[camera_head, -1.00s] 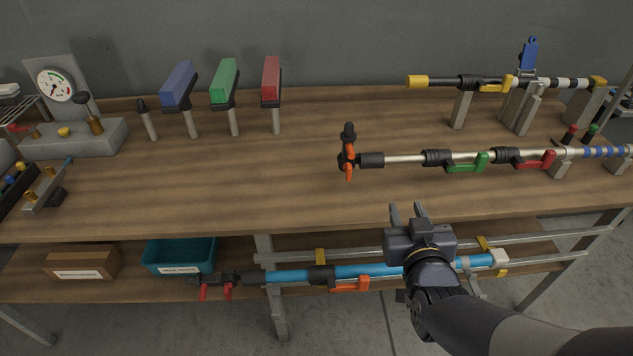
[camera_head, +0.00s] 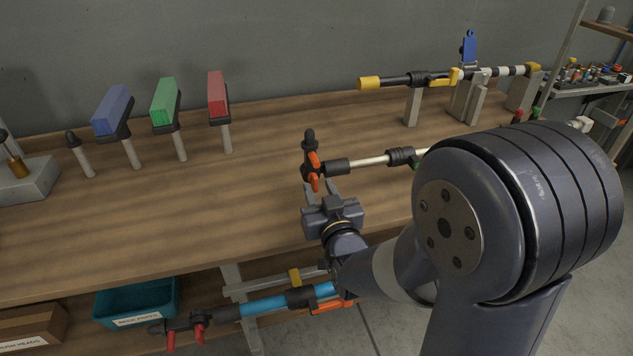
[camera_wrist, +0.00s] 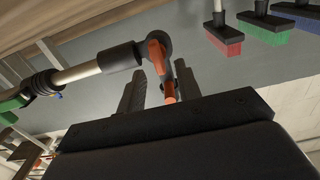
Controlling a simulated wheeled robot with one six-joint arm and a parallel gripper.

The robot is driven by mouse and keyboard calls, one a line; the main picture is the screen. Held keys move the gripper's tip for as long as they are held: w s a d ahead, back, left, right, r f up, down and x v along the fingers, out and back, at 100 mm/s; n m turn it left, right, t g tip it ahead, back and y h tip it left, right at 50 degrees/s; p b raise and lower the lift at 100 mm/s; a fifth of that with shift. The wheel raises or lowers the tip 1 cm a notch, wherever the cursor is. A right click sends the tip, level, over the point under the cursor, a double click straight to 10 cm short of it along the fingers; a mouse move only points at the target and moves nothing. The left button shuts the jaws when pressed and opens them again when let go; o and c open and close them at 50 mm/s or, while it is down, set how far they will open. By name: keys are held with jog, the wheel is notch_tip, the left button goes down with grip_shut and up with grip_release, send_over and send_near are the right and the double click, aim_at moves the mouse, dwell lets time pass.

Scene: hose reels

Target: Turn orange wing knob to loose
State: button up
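The orange wing knob (camera_head: 313,171) sits at the left end of a pale pole (camera_head: 370,160) with black fittings, which lies above the wooden bench. In the wrist view the knob (camera_wrist: 158,56) shows close up, with one wing pointing down toward my gripper. My gripper (camera_head: 320,188) is just below and in front of the knob, fingers pointing at it. In the wrist view the two fingers (camera_wrist: 158,88) are apart, and the lower wing appears between them. I cannot tell if they touch it. My arm hides much of the pole's right part in the head view.
Blue, green and red brushes (camera_head: 219,95) stand upright at the back left. A yellow-ended pole (camera_head: 370,83) rests on supports behind. A blue pole with red wings (camera_head: 262,308) and a teal bin (camera_head: 139,301) are on the lower shelf.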

aim_at(314, 181)
jog(key=shift+x, duration=1.25)
jog(key=shift+c, duration=0.3)
grip_shut()
